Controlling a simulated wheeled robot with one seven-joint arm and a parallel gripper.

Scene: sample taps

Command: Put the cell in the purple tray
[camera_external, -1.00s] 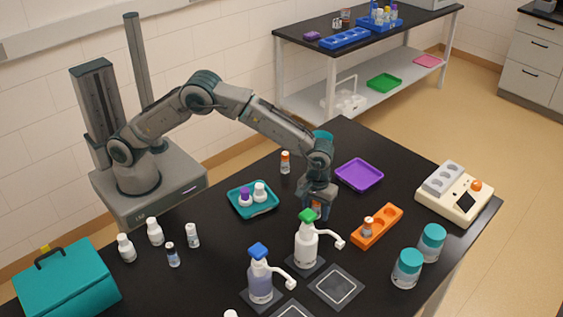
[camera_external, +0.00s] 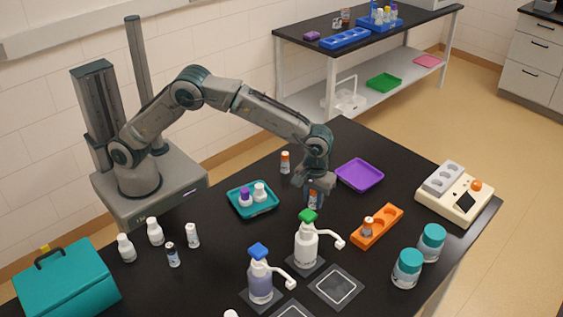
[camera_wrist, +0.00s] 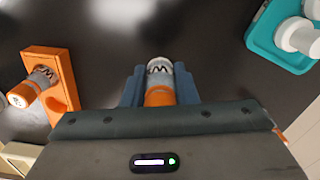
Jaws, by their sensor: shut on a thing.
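The cell (camera_wrist: 160,84), a small grey cylinder with an orange band and dark lettering, is between the fingers of my gripper (camera_wrist: 160,88) in the wrist view. My gripper (camera_external: 314,192) is shut on it, above the table behind the green-capped dispenser; in the outside view the cell is mostly hidden by the fingers. The purple tray (camera_external: 359,175) lies flat and empty on the table, a little to the right of my gripper.
An orange rack (camera_external: 377,226) with a similar cell (camera_external: 367,227) stands to the right. A teal tray (camera_external: 253,200) holding bottles is to the left. A green-capped dispenser (camera_external: 307,244) stands just in front. An orange-capped vial (camera_external: 285,162) stands behind left.

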